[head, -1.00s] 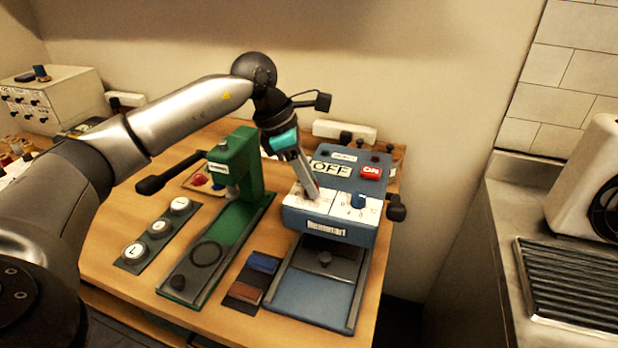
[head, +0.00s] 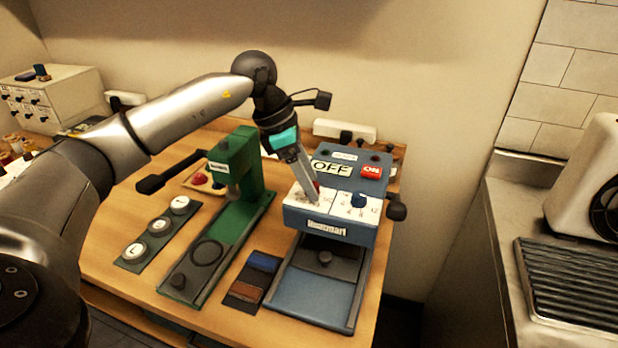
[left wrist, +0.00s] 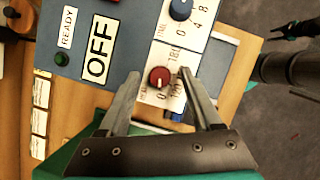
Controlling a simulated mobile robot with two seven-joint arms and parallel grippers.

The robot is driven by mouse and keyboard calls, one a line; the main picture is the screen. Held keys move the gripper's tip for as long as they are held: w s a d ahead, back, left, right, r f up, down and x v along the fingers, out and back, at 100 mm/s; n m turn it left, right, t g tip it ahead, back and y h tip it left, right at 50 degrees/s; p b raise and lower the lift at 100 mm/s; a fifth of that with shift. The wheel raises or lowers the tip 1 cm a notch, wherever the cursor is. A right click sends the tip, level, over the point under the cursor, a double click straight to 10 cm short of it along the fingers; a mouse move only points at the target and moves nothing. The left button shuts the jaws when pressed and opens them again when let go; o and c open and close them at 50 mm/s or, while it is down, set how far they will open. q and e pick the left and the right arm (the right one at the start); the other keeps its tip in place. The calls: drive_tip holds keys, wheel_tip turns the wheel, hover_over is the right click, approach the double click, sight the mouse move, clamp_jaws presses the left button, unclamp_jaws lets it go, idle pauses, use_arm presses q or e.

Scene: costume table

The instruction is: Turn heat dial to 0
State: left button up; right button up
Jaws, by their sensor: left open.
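The heat dial (left wrist: 159,77) is a red knob on a white scale plate. In the left wrist view it sits between and just beyond the fingertips of my left gripper (left wrist: 160,80), which is open. In the head view my left gripper (head: 313,198) reaches down to the white plate on the blue heat press (head: 330,224) and mostly covers the red dial. Whether a finger touches the dial I cannot tell. A blue time dial (left wrist: 180,9) sits beside it on its own scale. My right gripper is not in view.
An OFF sign (head: 331,168) and a red ON switch (head: 371,172) are on the press top. A black knob (head: 397,208) sticks out at its right side. A green press (head: 237,165) stands to the left.

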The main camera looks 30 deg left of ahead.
use_arm(q)
drive_tip(key=p+v, duration=0.1)
drive_tip(key=v, duration=1.4)
